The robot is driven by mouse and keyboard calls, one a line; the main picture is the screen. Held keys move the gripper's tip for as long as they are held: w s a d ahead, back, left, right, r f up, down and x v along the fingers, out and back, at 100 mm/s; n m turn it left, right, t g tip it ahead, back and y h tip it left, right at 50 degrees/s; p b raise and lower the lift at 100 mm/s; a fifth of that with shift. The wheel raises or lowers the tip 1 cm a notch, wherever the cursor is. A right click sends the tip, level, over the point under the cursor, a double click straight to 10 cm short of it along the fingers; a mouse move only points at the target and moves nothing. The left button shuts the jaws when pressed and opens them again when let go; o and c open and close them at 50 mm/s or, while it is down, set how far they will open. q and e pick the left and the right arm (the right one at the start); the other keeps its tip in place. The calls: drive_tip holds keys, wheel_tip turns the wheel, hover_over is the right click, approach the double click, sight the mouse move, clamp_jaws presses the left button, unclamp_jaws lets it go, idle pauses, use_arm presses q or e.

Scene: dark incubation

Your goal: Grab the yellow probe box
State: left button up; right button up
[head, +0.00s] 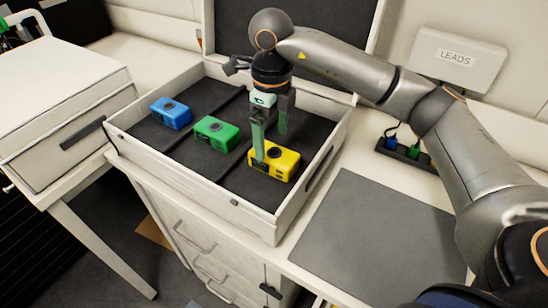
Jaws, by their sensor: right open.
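The yellow probe box (282,166) lies in the right compartment of an open white case (258,217) with a dark lining. My right gripper (270,148) points down over it, with its green-tinted fingers apart. One finger is in front of the box's left end and the other appears behind it. I cannot tell whether either finger touches the box. My left gripper is not in view.
A green box (216,133) and a blue box (171,112) lie in the case to the left, with dark dividers between. The case walls stand around them. A grey mat (375,232) to the right is bare. A box marked LEADS (456,58) is on the wall.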

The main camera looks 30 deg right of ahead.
sight(274, 153)
drive_tip(key=shift+s+d+f+p, duration=0.1)
drive_tip(key=shift+f+p, duration=0.2)
drive_tip(key=shift+f, duration=1)
drive_tip(key=shift+s+d+f+p, duration=0.1)
drive_tip(key=shift+f+p, duration=0.15)
drive_tip(key=shift+f, duration=1.05)
drive_tip(key=shift+w, duration=0.1)
clamp_jaws()
